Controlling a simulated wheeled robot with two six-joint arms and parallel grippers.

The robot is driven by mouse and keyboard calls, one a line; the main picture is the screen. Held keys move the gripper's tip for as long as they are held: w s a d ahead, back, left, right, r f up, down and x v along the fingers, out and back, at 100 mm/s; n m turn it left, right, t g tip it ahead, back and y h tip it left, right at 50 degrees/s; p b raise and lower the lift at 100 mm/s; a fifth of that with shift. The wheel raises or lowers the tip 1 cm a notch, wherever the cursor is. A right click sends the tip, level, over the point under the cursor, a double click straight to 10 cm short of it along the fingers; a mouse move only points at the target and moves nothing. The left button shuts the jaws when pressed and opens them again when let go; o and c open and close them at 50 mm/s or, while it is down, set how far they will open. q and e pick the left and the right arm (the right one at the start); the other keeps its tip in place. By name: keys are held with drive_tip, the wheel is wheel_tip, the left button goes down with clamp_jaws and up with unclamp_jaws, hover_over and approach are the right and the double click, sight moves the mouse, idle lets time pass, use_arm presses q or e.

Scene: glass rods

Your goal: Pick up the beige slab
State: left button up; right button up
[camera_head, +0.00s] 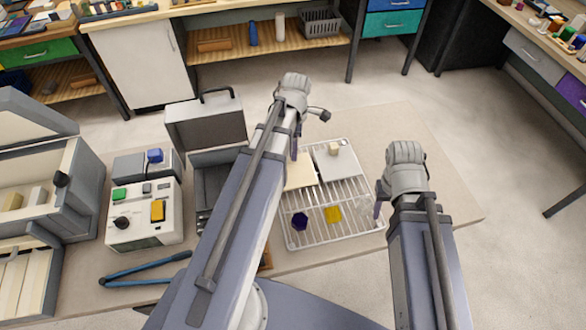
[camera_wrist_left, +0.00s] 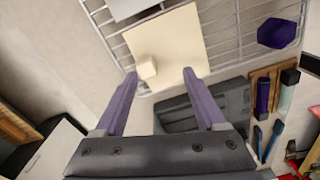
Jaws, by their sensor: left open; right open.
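The beige slab (camera_head: 301,178) lies flat on a wire rack (camera_head: 352,198). My left arm hides part of it in the head view. In the left wrist view the slab (camera_wrist_left: 178,42) lies just beyond the fingertips, with a small cream cube (camera_wrist_left: 146,68) at its left edge. My left gripper (camera_wrist_left: 160,75) is open and empty, its fingers pointing at the slab's near end. In the head view one purple finger of my left gripper (camera_head: 294,150) shows by the slab. My right gripper (camera_head: 379,203) is open beside the rack's right edge, its fingers only partly visible.
A grey slab (camera_head: 345,168) with a cream block (camera_head: 334,148) on it lies right of the beige slab. An open grey case (camera_head: 206,125) stands left. The table's right end is clear.

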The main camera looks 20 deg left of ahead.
sight(293, 168)
use_arm(q)
drive_tip(key=a+n, duration=0.3)
drive_tip(key=shift+w, duration=0.4)
wheel_tip(293, 168, down, 3)
drive_tip(key=b, duration=0.2)
drive_tip(key=shift+r+b, duration=0.1)
drive_tip(key=shift+b, duration=0.3)
drive_tip(key=f+b, duration=0.5)
drive_tip(key=shift+w+d, duration=0.15)
drive_tip(key=shift+w, duration=0.2)
use_arm(e)
wheel_tip(293, 168, down, 8)
drive_tip(key=shift+r, duration=0.1)
use_arm(q)
drive_tip(key=shift+c, duration=0.2)
clamp_jaws()
